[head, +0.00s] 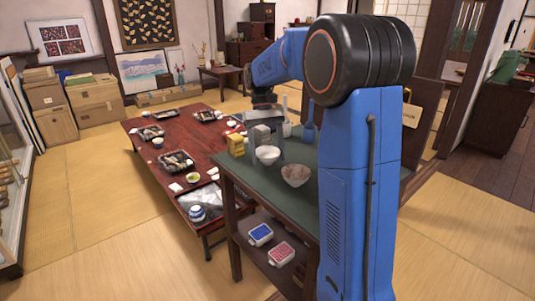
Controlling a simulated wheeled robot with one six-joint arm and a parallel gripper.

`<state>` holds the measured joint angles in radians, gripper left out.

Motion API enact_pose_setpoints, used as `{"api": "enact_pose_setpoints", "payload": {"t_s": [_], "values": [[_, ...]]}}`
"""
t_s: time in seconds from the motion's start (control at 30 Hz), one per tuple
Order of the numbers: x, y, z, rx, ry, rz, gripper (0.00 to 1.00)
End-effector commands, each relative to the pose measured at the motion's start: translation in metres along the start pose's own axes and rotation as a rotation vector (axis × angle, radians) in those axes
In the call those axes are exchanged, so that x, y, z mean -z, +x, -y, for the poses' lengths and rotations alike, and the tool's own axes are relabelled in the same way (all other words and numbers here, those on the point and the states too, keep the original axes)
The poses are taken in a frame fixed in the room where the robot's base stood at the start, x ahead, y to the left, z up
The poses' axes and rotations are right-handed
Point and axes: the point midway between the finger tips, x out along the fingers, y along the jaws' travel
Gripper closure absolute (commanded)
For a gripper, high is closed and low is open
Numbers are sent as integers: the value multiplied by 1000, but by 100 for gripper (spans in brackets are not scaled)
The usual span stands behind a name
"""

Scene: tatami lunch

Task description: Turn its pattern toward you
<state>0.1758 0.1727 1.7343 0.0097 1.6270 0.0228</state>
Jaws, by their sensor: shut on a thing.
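My gripper (267,146) reaches down over the green-topped side table (232,173). Its grey fingers stand on either side of a small white bowl (267,157), and it is shut on that bowl. The bowl's near side looks plain white at this size; I cannot make out any pattern on it. The far side is hidden. The bowl is at or close to the table top; I cannot tell if it touches. A second, speckled greyish-brown bowl (296,176) stands to its right and nearer, apart from it.
A yellow box (236,145) stands just left of the gripper. A blue bottle (308,127) and a white cup stand behind. Two small cases, blue (260,234) and red (281,253), lie on the lower shelf. A low red table (150,172) with dishes stands left.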

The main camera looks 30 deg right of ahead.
Motion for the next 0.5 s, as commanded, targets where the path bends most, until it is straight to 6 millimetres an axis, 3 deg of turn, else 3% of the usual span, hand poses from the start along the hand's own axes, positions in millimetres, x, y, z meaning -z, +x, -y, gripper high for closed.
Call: {"api": "enact_pose_setpoints", "payload": {"t_s": [0.4, 0.43, 0.5], "values": [[2, 4, 0, 0, 0, 1, 58], [2, 4, 0, 0, 0, 1, 33], [2, 4, 0, 0, 0, 1, 16]]}}
